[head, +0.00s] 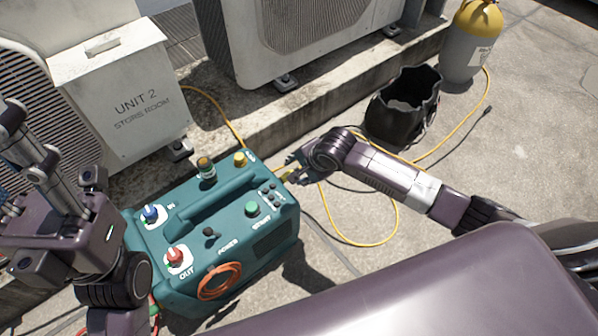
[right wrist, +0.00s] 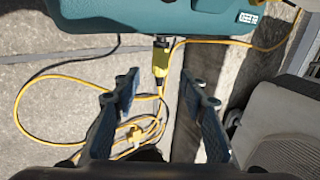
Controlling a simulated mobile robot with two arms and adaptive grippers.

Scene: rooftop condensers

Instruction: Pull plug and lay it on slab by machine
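The teal machine (head: 232,225) stands on the concrete slab paving (head: 345,205). A yellow plug (right wrist: 160,62) sits at the machine's side, its dark end meeting the casing, with a yellow cord running from it. Part of the plug shows in the head view (head: 290,175), largely hidden by my right gripper (head: 294,168). My right gripper (right wrist: 160,95) is open, with a finger on either side of the cord just short of the plug; I see no contact. My left gripper (head: 35,150) is raised at the left, and its finger gap is unclear.
A black bucket-like bag (head: 402,103) and a grey-yellow gas cylinder (head: 471,42) stand at upper right. A grey Unit 2 box (head: 125,100) and a condenser (head: 290,40) stand behind, along a raised concrete plinth (head: 330,105). Yellow cord loops cross the paving.

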